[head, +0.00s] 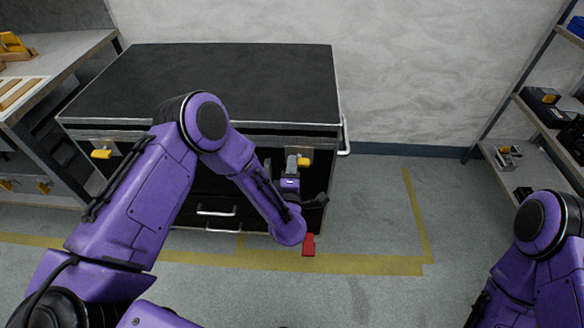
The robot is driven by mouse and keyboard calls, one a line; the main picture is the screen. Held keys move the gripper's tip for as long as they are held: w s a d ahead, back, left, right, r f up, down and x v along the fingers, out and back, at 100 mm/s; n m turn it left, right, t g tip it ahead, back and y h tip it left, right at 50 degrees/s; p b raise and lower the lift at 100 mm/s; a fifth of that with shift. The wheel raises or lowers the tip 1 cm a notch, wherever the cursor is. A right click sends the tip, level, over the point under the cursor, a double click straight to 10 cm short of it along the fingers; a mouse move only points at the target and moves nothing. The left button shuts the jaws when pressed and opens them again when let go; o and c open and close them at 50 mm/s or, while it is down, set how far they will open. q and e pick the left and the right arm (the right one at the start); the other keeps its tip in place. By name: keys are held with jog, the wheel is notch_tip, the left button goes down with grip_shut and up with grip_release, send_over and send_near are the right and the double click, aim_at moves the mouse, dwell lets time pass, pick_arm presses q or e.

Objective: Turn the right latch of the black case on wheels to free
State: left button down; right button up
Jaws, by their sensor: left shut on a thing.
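The black case (215,80) stands against the wall, with a metal-edged lid and a dark front. Its right latch, a yellow handle (304,161), sits on the front just under the lid, near the right corner. My left gripper (292,164) is at this latch and shut on it; the fingers and part of the handle are hard to make out. The left latch (102,154), also yellow, is at the front's left end, clear of my arm. My left arm covers the middle of the front. My right arm is at the lower right, its gripper outside the view.
A workbench (52,68) with yellow-handled items stands close at the left. A shelf rack (520,155) with boxes is at the right. A small red piece (308,245) shows below my forearm. The floor (375,210) right of the case is clear, with yellow tape.

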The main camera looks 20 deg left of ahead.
pick_arm(q)
jog(key=shift+w+r+n, duration=0.15)
jog(key=shift+r+n, duration=0.05)
jog(key=shift+n, duration=0.1)
jog(key=c, duration=1.1)
grip_release()
jog(key=shift+f, duration=0.15)
jog(key=v, duration=1)
jog(key=shift+s+b, duration=0.25)
jog(key=shift+b, duration=0.05)
